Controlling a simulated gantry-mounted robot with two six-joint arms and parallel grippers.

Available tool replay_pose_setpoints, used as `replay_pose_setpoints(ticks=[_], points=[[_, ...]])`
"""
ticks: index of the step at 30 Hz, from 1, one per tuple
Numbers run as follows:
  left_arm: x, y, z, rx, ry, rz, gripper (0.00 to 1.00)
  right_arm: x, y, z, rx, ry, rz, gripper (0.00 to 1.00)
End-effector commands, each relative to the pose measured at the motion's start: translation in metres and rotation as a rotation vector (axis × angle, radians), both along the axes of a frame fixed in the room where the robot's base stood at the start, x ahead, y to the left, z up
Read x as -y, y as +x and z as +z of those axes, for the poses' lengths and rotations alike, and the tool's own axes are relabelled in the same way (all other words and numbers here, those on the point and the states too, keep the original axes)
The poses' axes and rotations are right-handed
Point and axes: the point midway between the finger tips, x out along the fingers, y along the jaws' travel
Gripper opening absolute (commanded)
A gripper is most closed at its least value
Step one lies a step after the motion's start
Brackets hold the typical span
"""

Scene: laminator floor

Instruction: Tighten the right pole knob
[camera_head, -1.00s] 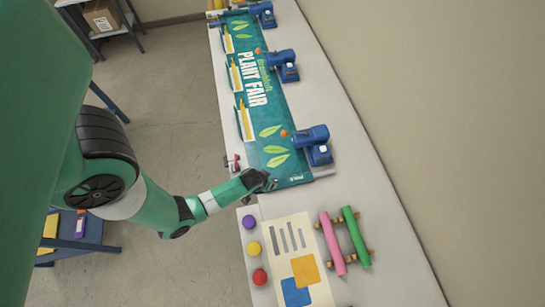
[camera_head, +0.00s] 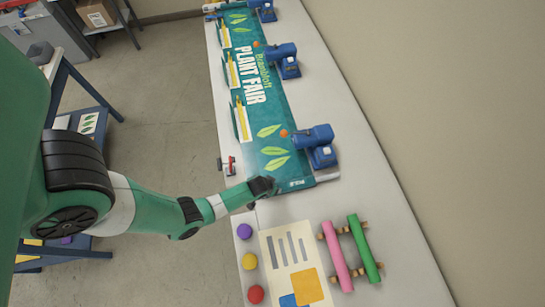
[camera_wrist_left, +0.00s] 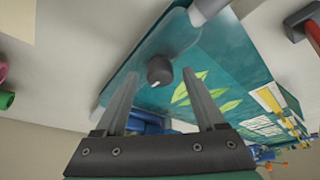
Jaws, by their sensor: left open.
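A teal plant fair banner (camera_head: 262,110) lies along the white table. In the left wrist view, a dark round knob (camera_wrist_left: 160,69) with a pale mark sits at the banner's near end, beside a pale pole end (camera_wrist_left: 207,8). My left gripper (camera_head: 262,187) is over the banner's near left corner and hides the knob in the head view. In the left wrist view its two fingers (camera_wrist_left: 160,88) are apart, with the knob appearing between their tips. I cannot tell whether they touch it. My right gripper is out of view.
Several blue clamp-like devices (camera_head: 318,148) line the banner's right edge. A red-and-grey tool (camera_head: 228,165) lies at the left table edge. Colored balls (camera_head: 249,261), a printed sheet (camera_head: 284,246) and pink and green rolls (camera_head: 365,247) occupy the near table.

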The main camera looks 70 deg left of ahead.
Motion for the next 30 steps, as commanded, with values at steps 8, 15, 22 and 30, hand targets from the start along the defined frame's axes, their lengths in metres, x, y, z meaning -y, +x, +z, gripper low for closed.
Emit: replay_pose_setpoints(ticks=[8, 15, 22, 30], points=[[0.0, -0.0001, 0.0006, 0.0, 0.0, 0.0, 0.61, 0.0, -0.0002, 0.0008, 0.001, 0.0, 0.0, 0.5], [0.0, -0.0002, 0.0006, 0.0, 0.0, 0.0, 0.18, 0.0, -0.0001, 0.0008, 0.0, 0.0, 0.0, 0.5], [0.0001, -0.0002, 0.0005, 0.0, 0.0, 0.0, 0.0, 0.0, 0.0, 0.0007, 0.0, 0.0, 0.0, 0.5], [-0.0004, -0.0006, 0.0009, 0.0, 0.0, -0.037, 0.0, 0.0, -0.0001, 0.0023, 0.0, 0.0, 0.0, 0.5]])
